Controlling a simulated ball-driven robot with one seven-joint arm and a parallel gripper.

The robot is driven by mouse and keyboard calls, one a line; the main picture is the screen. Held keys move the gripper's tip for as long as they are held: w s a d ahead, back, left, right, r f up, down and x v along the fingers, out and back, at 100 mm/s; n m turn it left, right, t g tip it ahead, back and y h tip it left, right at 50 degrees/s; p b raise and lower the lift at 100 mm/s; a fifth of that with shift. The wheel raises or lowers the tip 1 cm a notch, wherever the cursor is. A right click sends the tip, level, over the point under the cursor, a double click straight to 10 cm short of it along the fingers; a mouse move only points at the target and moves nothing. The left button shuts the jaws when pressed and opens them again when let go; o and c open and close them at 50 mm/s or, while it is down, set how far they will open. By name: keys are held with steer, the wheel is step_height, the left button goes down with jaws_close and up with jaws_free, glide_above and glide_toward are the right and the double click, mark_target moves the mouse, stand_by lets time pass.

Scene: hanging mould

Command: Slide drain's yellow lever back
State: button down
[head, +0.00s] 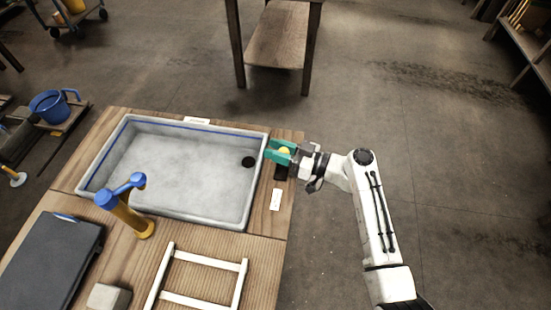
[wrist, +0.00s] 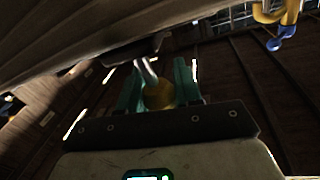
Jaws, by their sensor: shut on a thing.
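The drain's yellow lever shows as a yellow knob (head: 285,151) at the right end of the grey basin. My gripper (head: 279,152) has green fingers and is shut on this knob, coming from the right. In the wrist view the yellow knob (wrist: 159,95) sits between the two green fingers (wrist: 158,88), with a pale rod rising from it. A black plate (head: 281,172) lies on the bench just below my gripper. The lever's track is mostly hidden.
The grey basin (head: 170,206) stands on a wooden bench (head: 262,255). A yellow and blue tap (head: 130,212) stands at its front left. A white frame (head: 205,256) and a dark slab (head: 50,262) lie in front. The floor right of the bench is clear around my arm.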

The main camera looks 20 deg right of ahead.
steer(key=w+b, duration=0.1)
steer(key=d+b, duration=0.1)
steer(key=w+d+b, duration=0.1)
steer(key=shift+w+f, duration=0.25)
steer(key=shift+w, duration=0.05)
steer(key=shift+w+d+r+b, duration=0.15)
steer(key=shift+w+d+b, duration=0.05)
steer(key=shift+w+b, duration=0.15)
steer(key=shift+r, duration=0.15)
steer(key=shift+d, duration=0.1)
steer(key=c, duration=0.8)
jaws_free()
steer(key=shift+w, duration=0.15)
steer(key=b+v, duration=0.1)
steer(key=v, duration=0.9)
steer(key=shift+s+d+b, duration=0.25)
steer(key=shift+s+b, duration=0.1)
